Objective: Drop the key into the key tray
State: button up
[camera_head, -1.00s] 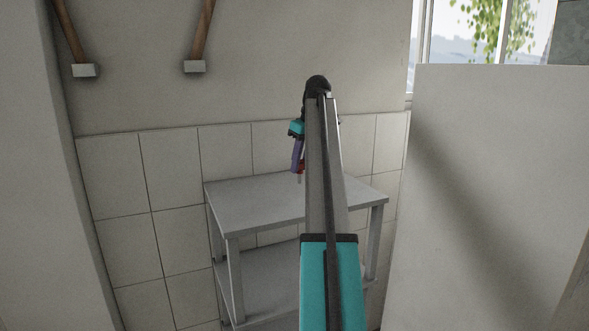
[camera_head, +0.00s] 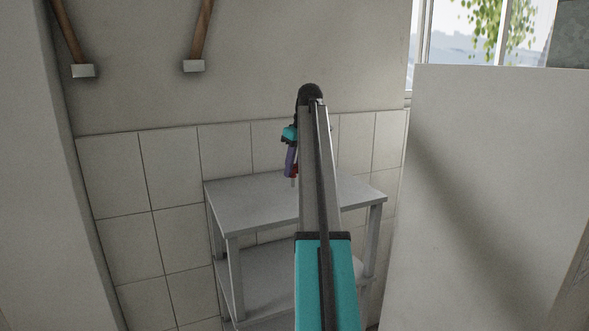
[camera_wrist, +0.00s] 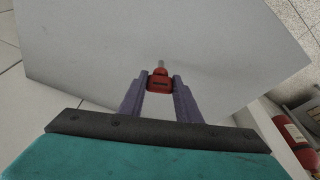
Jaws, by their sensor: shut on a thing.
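My gripper (camera_wrist: 160,86) is shut on a red key (camera_wrist: 159,80) with a short pale metal shaft pointing away from the fingers. In the head view the gripper (camera_head: 292,172) is above the top of a grey table, left of my arm. The key's pale shaft (camera_head: 293,183) hangs down there, and my arm hides part of the tabletop. In the wrist view the key is over a plain pale surface. I see no key tray in either view.
The grey table (camera_head: 245,205) has a lower shelf (camera_head: 262,275) and stands against a tiled wall (camera_head: 170,180). A large pale panel (camera_head: 490,200) stands to the right. In the wrist view a red cylinder (camera_wrist: 290,132) stands at the lower right.

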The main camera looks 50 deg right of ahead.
aim_at(294, 168)
jog(key=shift+f, duration=0.75)
jog(key=shift+f, duration=0.15)
jog(key=o, duration=1.2)
jog(key=shift+o, duration=0.2)
jog(key=b+v, duration=0.1)
jog(key=v, duration=0.6)
jog(key=shift+w, duration=0.1)
jog(key=shift+p+v, duration=1.8)
jog(key=shift+v, duration=0.95)
